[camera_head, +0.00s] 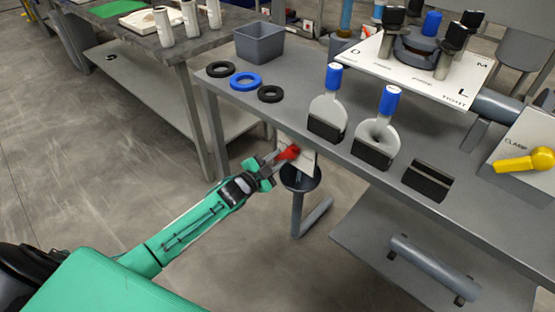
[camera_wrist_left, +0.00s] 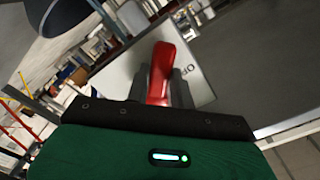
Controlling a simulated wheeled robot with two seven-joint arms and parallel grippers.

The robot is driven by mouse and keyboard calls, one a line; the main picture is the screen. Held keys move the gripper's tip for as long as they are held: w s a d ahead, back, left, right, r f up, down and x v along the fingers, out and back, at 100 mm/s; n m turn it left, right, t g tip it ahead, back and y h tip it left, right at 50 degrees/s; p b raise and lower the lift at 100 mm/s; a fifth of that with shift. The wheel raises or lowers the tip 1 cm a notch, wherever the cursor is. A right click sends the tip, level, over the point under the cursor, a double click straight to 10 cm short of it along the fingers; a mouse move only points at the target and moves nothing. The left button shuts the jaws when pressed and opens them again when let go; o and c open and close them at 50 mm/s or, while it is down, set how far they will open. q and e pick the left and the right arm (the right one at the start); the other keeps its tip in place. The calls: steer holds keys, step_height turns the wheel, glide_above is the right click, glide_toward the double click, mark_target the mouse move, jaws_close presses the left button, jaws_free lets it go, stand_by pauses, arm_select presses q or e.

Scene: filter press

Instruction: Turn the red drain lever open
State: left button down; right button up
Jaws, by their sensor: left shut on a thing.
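The red drain lever (camera_head: 288,153) sits in front of a white label plate (camera_head: 305,161) below the table's front edge. In the left wrist view the lever (camera_wrist_left: 160,70) stands between the two dark fingers, with the plate (camera_wrist_left: 196,77) behind it and part of its lettering hidden. My left gripper (camera_head: 275,162) is shut on the lever. My right gripper is not in view.
A grey drain funnel and pipe (camera_head: 301,180) stand just under the lever. The grey table (camera_head: 330,165) above holds rings, a grey bin (camera_head: 260,43), blue-handled plates and a yellow clamp lever (camera_head: 525,161). Open floor lies to the left.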

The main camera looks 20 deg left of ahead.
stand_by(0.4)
arm_select(q)
steer(key=c, duration=1.2)
jaws_free()
steer(key=shift+s, duration=0.15)
steer(key=p+v, duration=0.1)
steer(key=v, duration=1.2)
steer(key=shift+s+p, duration=0.25)
steer(key=shift+p, duration=0.05)
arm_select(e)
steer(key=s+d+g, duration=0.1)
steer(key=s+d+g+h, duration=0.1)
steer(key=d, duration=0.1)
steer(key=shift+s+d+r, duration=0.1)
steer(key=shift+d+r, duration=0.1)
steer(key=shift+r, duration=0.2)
arm_select(q)
steer(key=shift+a, duration=0.1)
